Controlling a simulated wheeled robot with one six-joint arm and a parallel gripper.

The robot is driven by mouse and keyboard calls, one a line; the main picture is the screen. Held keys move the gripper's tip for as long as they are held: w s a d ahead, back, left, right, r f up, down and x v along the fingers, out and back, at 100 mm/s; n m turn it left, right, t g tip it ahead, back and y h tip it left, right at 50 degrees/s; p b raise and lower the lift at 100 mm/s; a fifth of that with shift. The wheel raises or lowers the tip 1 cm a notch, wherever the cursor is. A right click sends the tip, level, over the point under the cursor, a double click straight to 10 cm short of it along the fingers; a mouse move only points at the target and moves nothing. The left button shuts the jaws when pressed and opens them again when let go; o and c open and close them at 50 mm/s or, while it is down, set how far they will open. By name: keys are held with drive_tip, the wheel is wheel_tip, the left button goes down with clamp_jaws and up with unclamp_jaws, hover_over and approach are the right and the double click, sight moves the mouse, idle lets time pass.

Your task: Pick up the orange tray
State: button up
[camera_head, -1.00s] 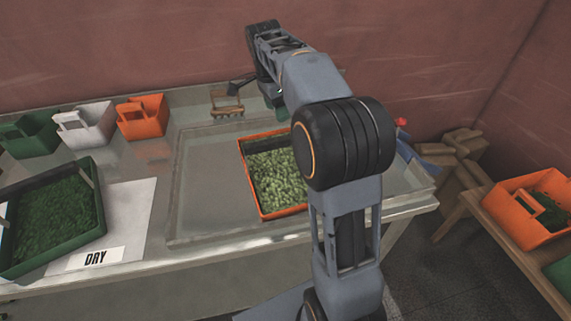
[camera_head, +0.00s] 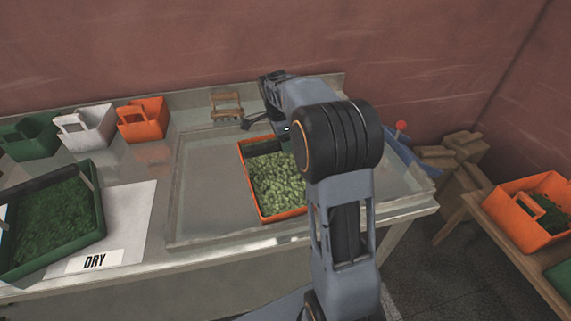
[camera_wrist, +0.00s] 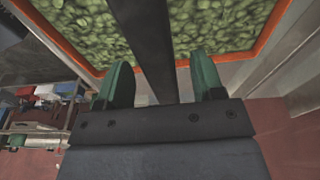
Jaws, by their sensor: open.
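The orange tray (camera_head: 244,181) is filled with pale green, lumpy pieces and sits on the metal table. My arm covers its right side in the head view. In the wrist view the tray's orange rim (camera_wrist: 262,50) runs around the green pieces. My gripper (camera_wrist: 161,60) is open above the tray's far edge, its two green fingers apart. A dark bar (camera_wrist: 148,30) runs between the fingers and out over the pieces; I cannot tell whether it belongs to the tray. I see no contact with the tray.
A green tray (camera_head: 100,222) stands left beside a DRY label (camera_head: 95,261). Green (camera_head: 30,140), white (camera_head: 88,128) and orange (camera_head: 143,120) bins line the back. A wooden-handled tool (camera_head: 227,103) lies behind the tray. Another orange bin (camera_head: 522,225) stands on the right bench.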

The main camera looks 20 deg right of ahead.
drive_tip(key=shift+d+f, duration=0.2)
drive_tip(key=shift+f, duration=1.2)
clamp_jaws()
